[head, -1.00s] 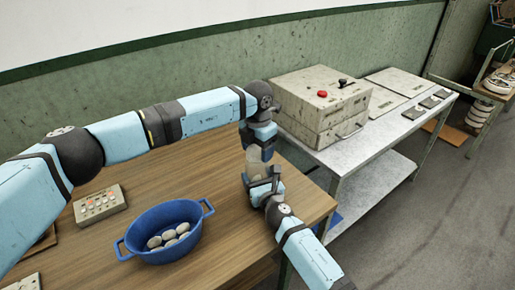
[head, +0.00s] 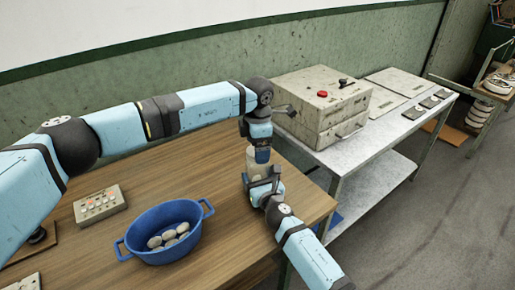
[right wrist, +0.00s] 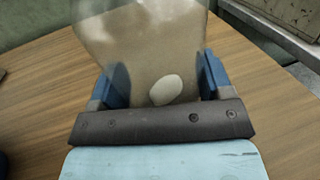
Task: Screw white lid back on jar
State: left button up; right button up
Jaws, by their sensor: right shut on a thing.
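The jar (right wrist: 140,45) is clear, with a beige look through its wall and one white oval piece (right wrist: 166,90) low on it. My right gripper (right wrist: 165,84) is shut on the jar, one blue finger on each side. In the head view the jar (head: 255,168) is small and partly hidden between my grippers, above the right end of the wooden table. My left gripper (head: 262,155) points down directly over the jar's top. Its fingers are too small to tell open from shut. I cannot make out the white lid; the jar's top is hidden or out of frame.
A blue two-handled basin (head: 165,232) with several pale cocoons stands on the wooden table (head: 225,205). A button box (head: 100,204) lies left of it. A grey metal table (head: 372,150) with a beige machine (head: 320,105) stands close behind my right gripper.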

pick_arm(q)
notch_tip(320, 180, up, 3)
jog(key=shift+r, duration=0.2)
jog(key=shift+c, duration=0.3)
jog(key=n, duration=0.1)
jog(key=r+n, duration=0.1)
jog(key=n, duration=0.1)
jog(key=shift+d+r, duration=0.15)
jog(key=shift+r, duration=0.05)
notch_tip(320, 180, up, 2)
jog(key=n, duration=0.5)
jog(key=shift+n, duration=0.4)
jog(key=shift+f, duration=4)
